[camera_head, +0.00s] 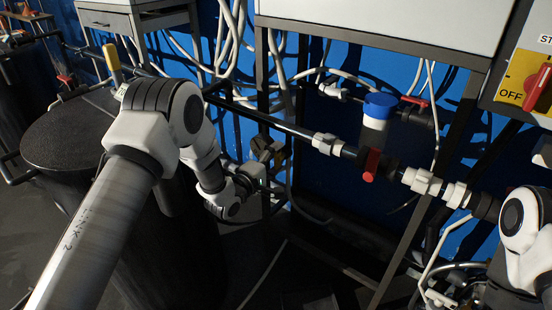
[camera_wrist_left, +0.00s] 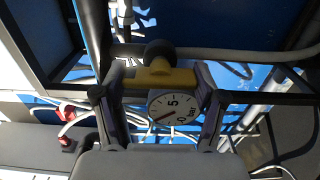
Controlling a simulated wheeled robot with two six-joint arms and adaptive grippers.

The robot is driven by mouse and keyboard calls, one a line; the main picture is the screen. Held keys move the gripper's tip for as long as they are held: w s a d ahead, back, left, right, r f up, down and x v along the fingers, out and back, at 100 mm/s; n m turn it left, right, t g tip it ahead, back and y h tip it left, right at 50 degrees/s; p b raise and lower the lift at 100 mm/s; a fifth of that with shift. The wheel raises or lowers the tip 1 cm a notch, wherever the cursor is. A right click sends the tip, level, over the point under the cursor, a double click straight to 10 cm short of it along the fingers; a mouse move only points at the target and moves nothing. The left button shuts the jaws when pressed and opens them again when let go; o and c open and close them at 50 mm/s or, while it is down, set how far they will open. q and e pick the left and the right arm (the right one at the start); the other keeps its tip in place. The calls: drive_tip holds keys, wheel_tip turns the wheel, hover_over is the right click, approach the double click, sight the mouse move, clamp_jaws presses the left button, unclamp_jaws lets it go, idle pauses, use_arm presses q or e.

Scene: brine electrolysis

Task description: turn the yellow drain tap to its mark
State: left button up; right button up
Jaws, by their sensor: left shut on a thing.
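My left gripper (camera_head: 266,152) reaches in among the pipes behind the dark tank in the head view. In the left wrist view, its two fingers (camera_wrist_left: 160,78) are shut on the ends of a yellow, brass-like fitting (camera_wrist_left: 160,77). A black round knob (camera_wrist_left: 158,50) sits beyond this fitting, and a white dial gauge marked in bar (camera_wrist_left: 172,107) shows between the fingers. A separate yellow lever (camera_head: 112,62) stands upright by the tank in the head view. I cannot tell which yellow part is the drain tap, and no mark is visible. My right gripper is not seen.
The dark tank (camera_head: 75,130) fills the left. A pipe with white unions (camera_head: 328,144), a blue-capped unit (camera_head: 379,108) and a red handle (camera_head: 371,164) runs to the right. A yellow switch panel (camera_head: 516,78) is at the right edge. Frame posts and hoses crowd the gripper.

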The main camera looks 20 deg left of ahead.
use_arm(q)
drive_tip(key=o, duration=1.1)
drive_tip(key=shift+o, duration=0.2)
drive_tip(key=v, duration=1.2)
